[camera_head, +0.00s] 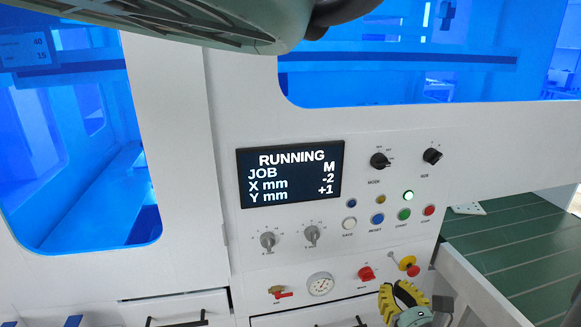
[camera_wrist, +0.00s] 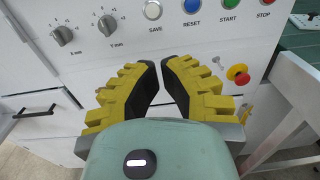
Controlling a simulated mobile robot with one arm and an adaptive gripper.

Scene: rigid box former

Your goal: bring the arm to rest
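My gripper (camera_wrist: 159,65) has two yellow, ribbed fingers with black inner pads. The tips lean toward each other with a narrow gap between them, and white panel shows through the gap. Nothing is held. In the head view my gripper (camera_head: 395,287) is low, right of centre, in front of the lower part of the machine. The machine's control panel (camera_head: 360,222) is white. Its screen (camera_head: 290,172) reads RUNNING, JOB M, X mm -2, Y mm +1. How far the fingertips are from the panel is hard to tell.
Near my gripper are a red knob (camera_head: 366,273), a yellow-and-red stop button (camera_head: 408,264) and a pressure gauge (camera_head: 320,284). The green START button (camera_head: 404,214) is above. Drawers with black handles (camera_wrist: 34,112) are at the lower left. A white-framed table (camera_head: 480,285) stands at right.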

